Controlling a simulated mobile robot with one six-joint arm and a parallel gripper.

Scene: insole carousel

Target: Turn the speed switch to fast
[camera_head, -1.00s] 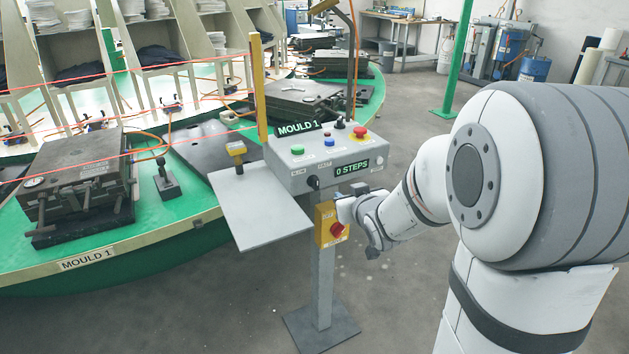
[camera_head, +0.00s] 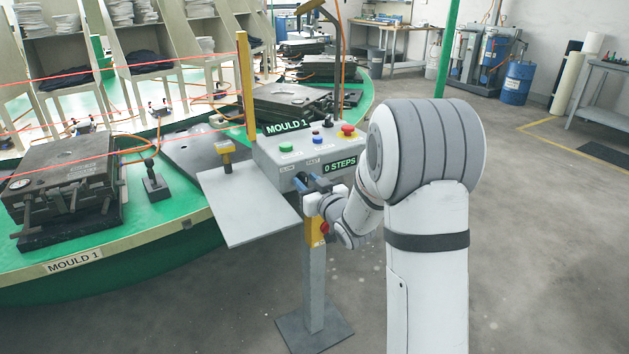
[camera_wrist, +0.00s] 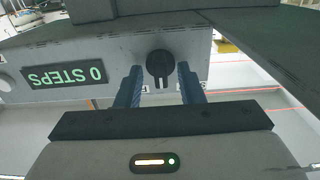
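The speed switch is a round black knob (camera_wrist: 160,64) on the front face of the control box (camera_head: 262,158). In the wrist view, which is upside down, its pointer stands straight down in the picture. My gripper (camera_wrist: 159,72) is open, with one blue finger on each side of the knob and a visible gap to both. In the head view my gripper (camera_head: 314,186) is right at the box front and largely hides the knob. Slow and fast labels show above it there. The display (camera_head: 341,163) reads 0 STEPS.
A yellow box with a red switch (camera_head: 319,231) sits on the post below my gripper. A grey shelf plate (camera_head: 247,207) juts out at left. Green, blue and red buttons (camera_head: 347,130) top the box. The green carousel (camera_head: 150,240) lies behind; floor at right is open.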

